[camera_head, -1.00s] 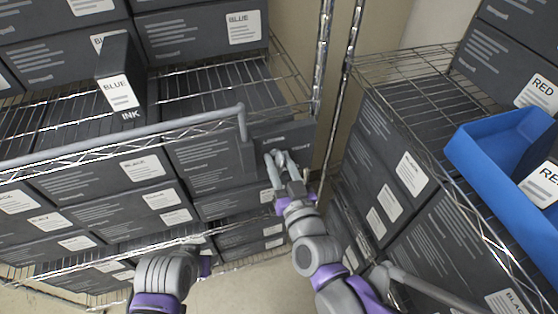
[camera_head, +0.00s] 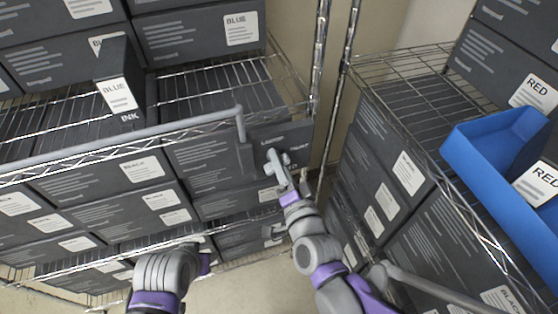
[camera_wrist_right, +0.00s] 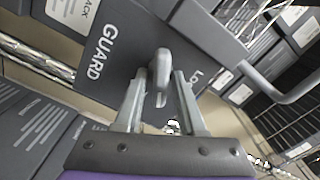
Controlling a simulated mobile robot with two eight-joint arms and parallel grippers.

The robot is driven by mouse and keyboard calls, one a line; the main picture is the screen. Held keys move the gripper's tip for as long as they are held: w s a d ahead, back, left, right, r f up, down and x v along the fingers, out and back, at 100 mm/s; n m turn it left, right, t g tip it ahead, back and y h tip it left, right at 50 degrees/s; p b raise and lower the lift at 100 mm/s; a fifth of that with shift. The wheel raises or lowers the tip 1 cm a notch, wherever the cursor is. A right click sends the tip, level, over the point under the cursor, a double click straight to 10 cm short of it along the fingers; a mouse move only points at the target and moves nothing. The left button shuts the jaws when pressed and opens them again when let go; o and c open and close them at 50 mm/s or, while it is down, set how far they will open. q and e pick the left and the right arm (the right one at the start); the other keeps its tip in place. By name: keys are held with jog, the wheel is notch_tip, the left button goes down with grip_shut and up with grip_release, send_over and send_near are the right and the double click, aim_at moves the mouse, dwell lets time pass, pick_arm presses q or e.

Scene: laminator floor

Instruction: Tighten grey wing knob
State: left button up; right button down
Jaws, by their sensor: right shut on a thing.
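The grey wing knob (camera_wrist_right: 159,74) sits on a dark plate marked GUARD (camera_wrist_right: 118,48) in the right wrist view. My right gripper (camera_wrist_right: 158,97) is shut on the knob, with one finger on each side of its wing. In the head view my right gripper (camera_head: 277,166) reaches the dark guard plate (camera_head: 266,139) at the end of the left rack; the fingers largely hide the knob there. My left arm (camera_head: 165,278) is low in the head view, and its fingers cannot be made out.
A grey rail (camera_head: 150,130) with a bent end runs along the left wire rack, beside the plate. Dark boxes (camera_head: 75,185) fill the shelves. A blue bin (camera_head: 475,160) sits on the right rack. A narrow gap separates the racks.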

jog(key=m, duration=0.5)
jog(key=shift+f, duration=0.15)
jog(key=shift+m, duration=0.4)
jog(key=c, duration=0.8)
grip_release()
